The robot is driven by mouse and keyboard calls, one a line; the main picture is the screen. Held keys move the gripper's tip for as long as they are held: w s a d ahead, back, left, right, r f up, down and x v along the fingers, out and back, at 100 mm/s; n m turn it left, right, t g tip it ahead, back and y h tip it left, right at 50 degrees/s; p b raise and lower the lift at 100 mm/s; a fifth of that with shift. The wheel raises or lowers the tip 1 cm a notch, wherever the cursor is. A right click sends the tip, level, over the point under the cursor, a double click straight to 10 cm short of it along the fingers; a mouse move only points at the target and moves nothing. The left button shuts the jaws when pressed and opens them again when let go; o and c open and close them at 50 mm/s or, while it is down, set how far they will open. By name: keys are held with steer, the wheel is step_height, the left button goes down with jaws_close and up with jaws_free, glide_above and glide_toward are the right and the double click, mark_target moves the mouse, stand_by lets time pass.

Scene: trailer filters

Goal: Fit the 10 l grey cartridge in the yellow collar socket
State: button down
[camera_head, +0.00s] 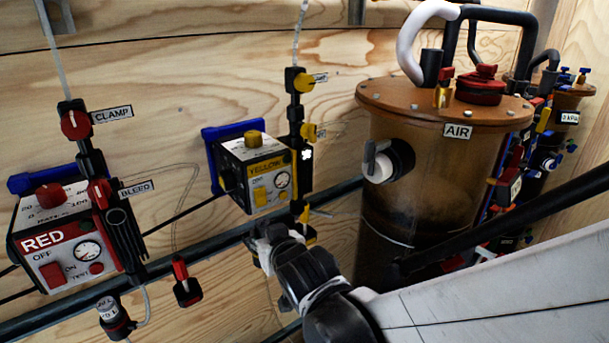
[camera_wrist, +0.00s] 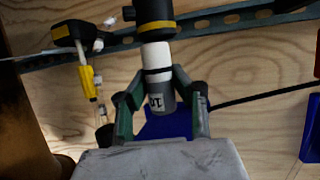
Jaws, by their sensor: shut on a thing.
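In the wrist view, my gripper (camera_wrist: 158,98) is shut on the grey cartridge (camera_wrist: 162,100), one finger on each side. Its grey end carries a partly readable label starting with "10". A white section (camera_wrist: 156,60) with a dark band lies between the grey end and the black socket with the yellow collar (camera_wrist: 157,26). The white section is in line with the socket and meets its mouth; how deep it sits I cannot tell. In the head view, my gripper (camera_head: 272,238) is below the yellow unit (camera_head: 258,172), and my wrist hides most of the cartridge and socket.
A yellow clip (camera_wrist: 88,75) hangs beside the socket in the wrist view. The red unit (camera_head: 70,240) and a hanging red clip (camera_head: 186,283) are at left in the head view. The large AIR canister (camera_head: 420,150) stands close on the right. A metal rail (camera_head: 170,268) runs along the wall.

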steer(key=shift+w+a+f+b, duration=0.15)
steer(key=shift+w+a+b, duration=0.15)
steer(key=shift+w+a, duration=0.45)
steer(key=shift+d+f+b, duration=0.1)
steer(key=shift+f+b, duration=1.4)
steer(key=shift+f, duration=0.15)
steer(key=shift+f, duration=0.1)
steer(key=c, duration=1.4)
jaws_free()
steer(key=shift+s, duration=0.1)
steer(key=shift+d, duration=0.1)
steer(key=shift+s+d, duration=0.1)
steer(key=shift+s, duration=0.1)
steer(key=shift+r+v, duration=0.2)
steer(key=shift+v, duration=5.45)
steer(key=shift+w, duration=0.1)
